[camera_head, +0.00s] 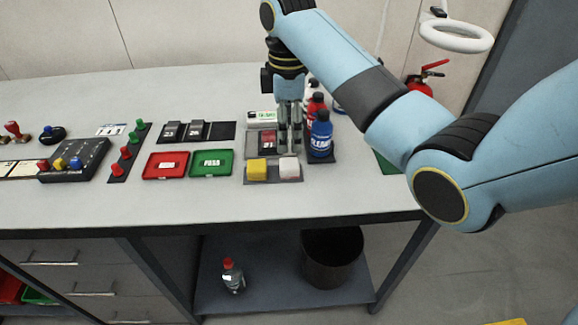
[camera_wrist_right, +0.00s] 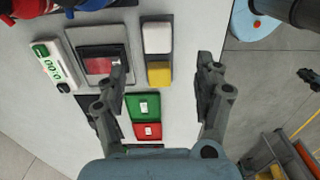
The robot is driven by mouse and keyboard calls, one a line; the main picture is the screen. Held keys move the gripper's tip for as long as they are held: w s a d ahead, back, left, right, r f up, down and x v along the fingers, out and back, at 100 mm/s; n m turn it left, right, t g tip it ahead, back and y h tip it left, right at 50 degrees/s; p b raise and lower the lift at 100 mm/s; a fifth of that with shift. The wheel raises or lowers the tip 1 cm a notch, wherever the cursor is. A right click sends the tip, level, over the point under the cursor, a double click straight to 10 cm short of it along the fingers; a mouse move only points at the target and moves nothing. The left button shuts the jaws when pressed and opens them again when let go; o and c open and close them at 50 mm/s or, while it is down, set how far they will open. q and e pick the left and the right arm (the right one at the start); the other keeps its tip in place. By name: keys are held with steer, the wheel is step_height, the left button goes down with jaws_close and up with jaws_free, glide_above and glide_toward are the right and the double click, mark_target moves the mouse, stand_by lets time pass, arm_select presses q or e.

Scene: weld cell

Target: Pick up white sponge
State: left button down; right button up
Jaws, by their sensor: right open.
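The white sponge (camera_head: 290,168) lies on a dark mat (camera_head: 272,181) near the front of the bench, just right of a yellow sponge (camera_head: 257,170). My right gripper (camera_head: 290,148) points down and appears just behind the white sponge in the head view, empty. In the right wrist view the gripper (camera_wrist_right: 163,70) is open, with its fingers wide apart. There the white sponge (camera_wrist_right: 157,38) is beyond the fingertips, and the yellow sponge (camera_wrist_right: 159,73) shows between them. I see no contact with either sponge. My left gripper is out of view.
A blue bottle (camera_head: 321,135) and a red bottle (camera_head: 315,106) stand close to the right of my gripper. Green (camera_head: 212,163) and red (camera_head: 165,165) trays lie to the left. A scale (camera_head: 262,140) is behind the sponges. The bench front is clear.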

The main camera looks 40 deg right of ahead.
glide_above(289, 163)
steer(key=f, duration=0.4)
steer(key=shift+s+a, duration=0.2)
steer(key=shift+w+d+f, duration=0.1)
steer(key=shift+d+f, duration=0.05)
steer(key=shift+f, duration=1.45)
steer(key=shift+w+d+f, duration=0.1)
steer(key=shift+f, duration=1.45)
steer(key=c, duration=1)
steer(key=shift+r, duration=0.1)
steer(key=r, duration=0.4)
steer(key=shift+s+a+r, duration=0.15)
steer(key=shift+s+r, duration=0.05)
steer(key=shift+s, duration=0.15)
steer(key=s+a+r, duration=0.3)
steer(key=s+r, duration=0.3)
steer(key=s, duration=0.4)
steer(key=shift+s+a+r+p, duration=0.15)
steer(key=shift+s+r+p, duration=0.1)
steer(key=shift+p, duration=0.05)
